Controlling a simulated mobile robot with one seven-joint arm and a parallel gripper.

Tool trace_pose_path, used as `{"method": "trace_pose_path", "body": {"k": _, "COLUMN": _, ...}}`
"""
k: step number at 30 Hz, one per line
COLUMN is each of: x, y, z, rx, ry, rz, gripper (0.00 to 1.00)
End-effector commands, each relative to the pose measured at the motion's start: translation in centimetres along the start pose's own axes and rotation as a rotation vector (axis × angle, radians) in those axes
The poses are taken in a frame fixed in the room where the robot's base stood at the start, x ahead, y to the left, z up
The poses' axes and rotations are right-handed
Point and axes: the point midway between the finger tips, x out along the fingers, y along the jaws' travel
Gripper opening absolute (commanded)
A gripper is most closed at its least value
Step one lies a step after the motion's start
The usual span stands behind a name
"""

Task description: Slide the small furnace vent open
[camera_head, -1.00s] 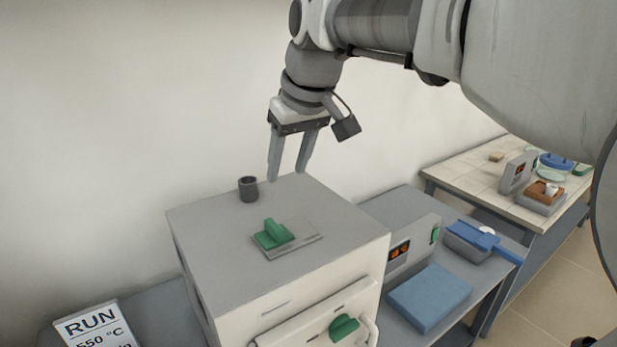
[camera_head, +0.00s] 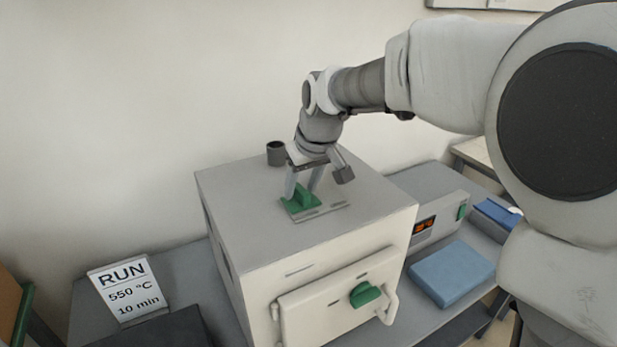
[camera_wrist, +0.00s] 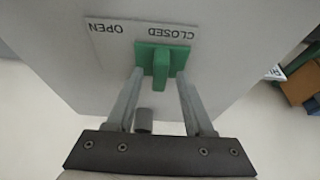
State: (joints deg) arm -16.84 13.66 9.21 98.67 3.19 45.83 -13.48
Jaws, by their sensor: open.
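The small furnace (camera_head: 310,240) is a white box with a grey top. On its top is the vent, a green slider (camera_head: 301,201) with a raised tab on a grey plate (camera_head: 325,211). In the wrist view the green slider (camera_wrist: 161,60) sits at the CLOSED label, and the OPEN end of the plate (camera_wrist: 108,30) is bare. My gripper (camera_head: 303,193) is pointed down at the vent, open. In the wrist view its fingers (camera_wrist: 158,78) stand on either side of the green tab, with gaps visible.
A dark round stub (camera_head: 276,153) stands on the furnace top behind my gripper. The furnace door has a green knob (camera_head: 364,294) and a handle. A control box (camera_head: 437,221), a blue pad (camera_head: 451,273) and a RUN 550 °C 10 min sign (camera_head: 127,288) are nearby.

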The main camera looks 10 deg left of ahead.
Motion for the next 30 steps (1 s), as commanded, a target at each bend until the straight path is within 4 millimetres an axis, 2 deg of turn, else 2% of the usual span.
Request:
{"method": "trace_pose_path", "body": {"k": 7, "x": 0.08, "y": 0.02, "z": 0.0, "rx": 0.0, "ry": 0.0, "rz": 0.0, "gripper": 0.53}}
{"method": "trace_pose_path", "body": {"k": 16, "x": 0.05, "y": 0.02, "z": 0.0, "rx": 0.001, "ry": 0.0, "rz": 0.0, "gripper": 0.0}}
{"method": "trace_pose_path", "body": {"k": 30, "x": 0.03, "y": 0.03, "z": -0.01, "rx": 0.001, "ry": 0.0, "rz": 0.0, "gripper": 0.0}}
